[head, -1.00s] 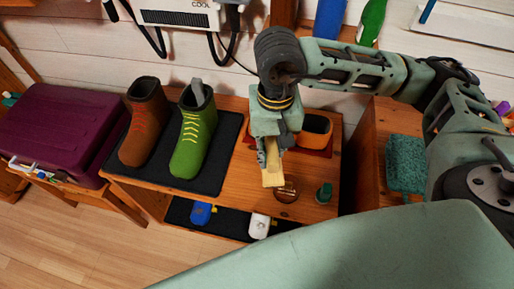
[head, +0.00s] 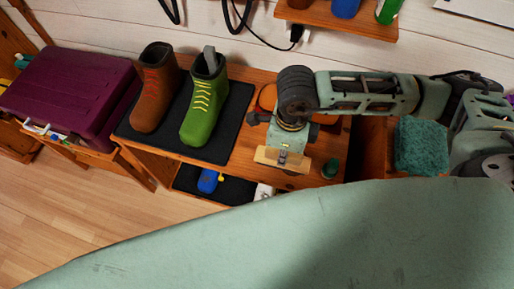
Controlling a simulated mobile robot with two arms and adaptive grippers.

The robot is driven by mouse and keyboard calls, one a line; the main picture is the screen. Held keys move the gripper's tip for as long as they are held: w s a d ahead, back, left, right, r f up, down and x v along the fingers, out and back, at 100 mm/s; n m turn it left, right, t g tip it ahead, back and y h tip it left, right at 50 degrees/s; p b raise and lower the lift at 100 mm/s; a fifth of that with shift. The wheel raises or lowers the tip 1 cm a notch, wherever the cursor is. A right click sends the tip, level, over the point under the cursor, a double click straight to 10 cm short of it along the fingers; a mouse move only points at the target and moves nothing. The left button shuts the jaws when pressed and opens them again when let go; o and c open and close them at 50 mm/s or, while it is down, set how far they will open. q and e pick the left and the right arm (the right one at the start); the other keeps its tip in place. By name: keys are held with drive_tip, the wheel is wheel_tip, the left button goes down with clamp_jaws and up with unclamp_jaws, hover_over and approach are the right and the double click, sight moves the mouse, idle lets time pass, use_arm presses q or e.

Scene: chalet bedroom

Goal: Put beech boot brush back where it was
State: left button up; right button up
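The beech boot brush (head: 267,157) is a pale wooden block above the front part of the wooden bench, right of the boots. My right gripper (head: 286,151) comes down from above and is shut on it. The brush lies crosswise under the gripper, and I cannot tell whether it touches the bench top. An orange container (head: 267,97) stands behind the gripper, mostly hidden by my arm. My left gripper is not in view.
A brown boot (head: 154,92) and a green boot (head: 205,105) stand on a black mat (head: 238,105). A small dark green item (head: 330,168) is right of the brush. A teal sponge-like block (head: 421,146) lies farther right. A purple case (head: 70,90) is at left.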

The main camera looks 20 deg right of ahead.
drive_tip(key=w+a+f+p, duration=0.1)
drive_tip(key=w+f, duration=0.2)
drive_tip(key=w+a+f+p, duration=0.1)
drive_tip(key=w+f, duration=0.3)
drive_tip(key=w+a+f+p, duration=0.1)
drive_tip(key=w+f, duration=0.2)
drive_tip(key=shift+w+a+f, duration=0.25)
drive_tip(key=shift+w+a, duration=0.1)
drive_tip(key=shift+f, duration=0.15)
drive_tip(key=shift+f, duration=0.1)
drive_tip(key=shift+f+b, duration=0.15)
drive_tip(key=shift+b, duration=0.15)
drive_tip(key=o, duration=1)
